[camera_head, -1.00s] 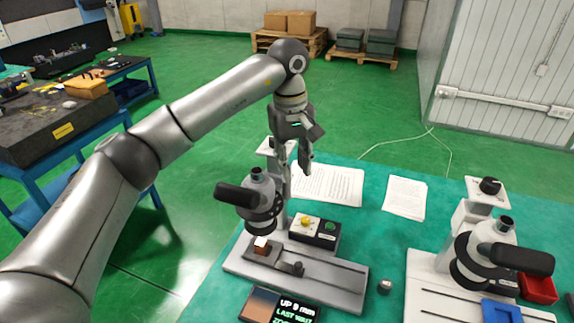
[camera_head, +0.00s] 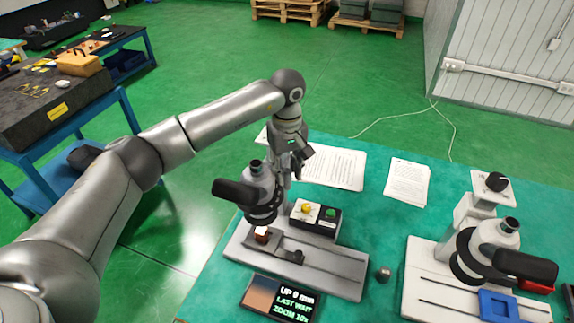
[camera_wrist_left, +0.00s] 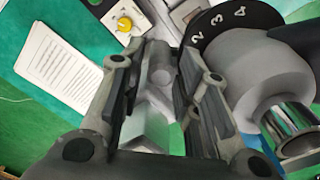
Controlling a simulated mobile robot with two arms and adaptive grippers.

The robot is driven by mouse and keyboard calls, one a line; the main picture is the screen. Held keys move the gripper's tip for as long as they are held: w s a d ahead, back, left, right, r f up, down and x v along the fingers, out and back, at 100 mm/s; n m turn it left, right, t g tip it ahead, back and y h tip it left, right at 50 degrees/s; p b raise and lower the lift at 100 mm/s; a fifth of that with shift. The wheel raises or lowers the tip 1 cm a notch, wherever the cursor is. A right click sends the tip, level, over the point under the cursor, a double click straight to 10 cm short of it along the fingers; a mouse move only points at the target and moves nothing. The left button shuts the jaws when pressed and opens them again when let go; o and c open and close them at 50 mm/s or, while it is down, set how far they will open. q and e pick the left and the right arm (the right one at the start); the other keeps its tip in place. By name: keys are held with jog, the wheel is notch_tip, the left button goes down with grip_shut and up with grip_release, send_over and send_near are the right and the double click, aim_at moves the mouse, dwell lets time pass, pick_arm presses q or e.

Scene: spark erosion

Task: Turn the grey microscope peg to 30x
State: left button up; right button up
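The left microscope (camera_head: 262,185) stands on a pale grey base (camera_head: 330,270). In the left wrist view, its dark ring (camera_wrist_left: 238,22) shows the numbers 2, 3 and 4 beside a grey body (camera_wrist_left: 262,75). My left gripper (camera_head: 296,172) is beside the microscope head, pointing down. In the left wrist view my left gripper (camera_wrist_left: 155,62) is open, with a small grey cylindrical peg (camera_wrist_left: 160,72) showing between its fingers. I cannot tell whether the fingers touch it. A display (camera_head: 282,299) in front reads "ZOOM 10x". My right gripper is not in view.
A second microscope (camera_head: 490,245) stands at right. Papers (camera_head: 335,167) lie behind. A small grey knob (camera_head: 383,275) lies between the microscopes.

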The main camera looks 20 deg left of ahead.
pick_arm(q)
jog(key=shift+f, duration=0.25)
grip_shut()
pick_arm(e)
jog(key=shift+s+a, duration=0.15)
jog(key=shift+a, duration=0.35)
